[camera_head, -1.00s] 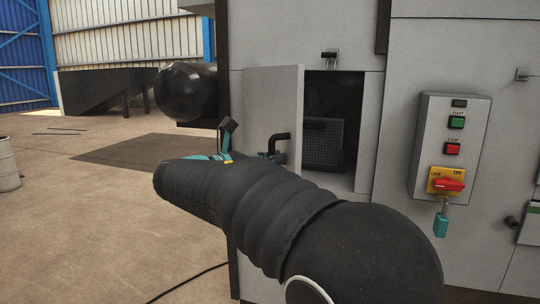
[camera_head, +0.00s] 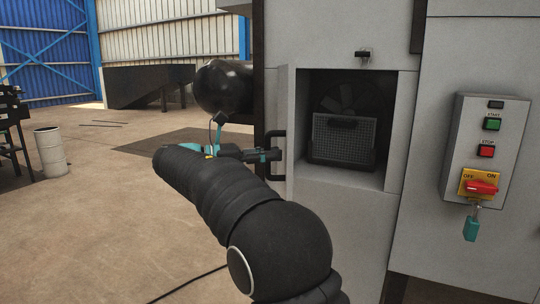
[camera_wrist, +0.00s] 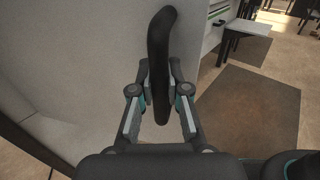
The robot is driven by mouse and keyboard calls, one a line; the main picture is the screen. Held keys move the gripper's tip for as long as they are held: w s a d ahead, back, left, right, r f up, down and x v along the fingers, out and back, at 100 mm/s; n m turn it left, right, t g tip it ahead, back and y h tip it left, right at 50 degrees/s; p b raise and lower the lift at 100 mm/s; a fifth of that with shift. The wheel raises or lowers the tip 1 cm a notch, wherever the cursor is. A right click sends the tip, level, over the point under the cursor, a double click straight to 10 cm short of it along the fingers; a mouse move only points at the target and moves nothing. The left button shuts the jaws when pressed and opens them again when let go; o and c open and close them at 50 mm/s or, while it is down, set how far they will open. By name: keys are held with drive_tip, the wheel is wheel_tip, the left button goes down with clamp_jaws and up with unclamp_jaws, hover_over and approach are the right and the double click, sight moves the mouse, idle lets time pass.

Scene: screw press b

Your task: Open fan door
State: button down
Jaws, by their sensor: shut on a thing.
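The fan door (camera_head: 282,110) is a light grey panel swung wide open at the left of a square opening in the machine. Its black bar handle (camera_head: 281,145) is on the face turned left. My gripper (camera_head: 268,155) is at the handle. In the wrist view, the fingers of my gripper (camera_wrist: 158,100) are on both sides of the black handle (camera_wrist: 160,60), shut on it. Inside the opening, a fan (camera_head: 345,97) and a grey mesh basket or filter (camera_head: 343,140) show.
A control box (camera_head: 485,150) with green and red buttons and a red switch is on the machine front at right. A dark cylinder (camera_head: 222,88) juts out behind the door. A barrel (camera_head: 49,152) stands at left. Open floor lies left of the machine.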

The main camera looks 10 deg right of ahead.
sight(286, 112)
drive_tip(key=shift+f, duration=0.1)
drive_tip(key=c, duration=1.1)
unclamp_jaws()
drive_tip(key=shift+s+a, duration=0.1)
drive_tip(key=shift+c, duration=0.2)
wheel_tip(286, 112, up, 10)
drive_tip(key=shift+r, duration=0.1)
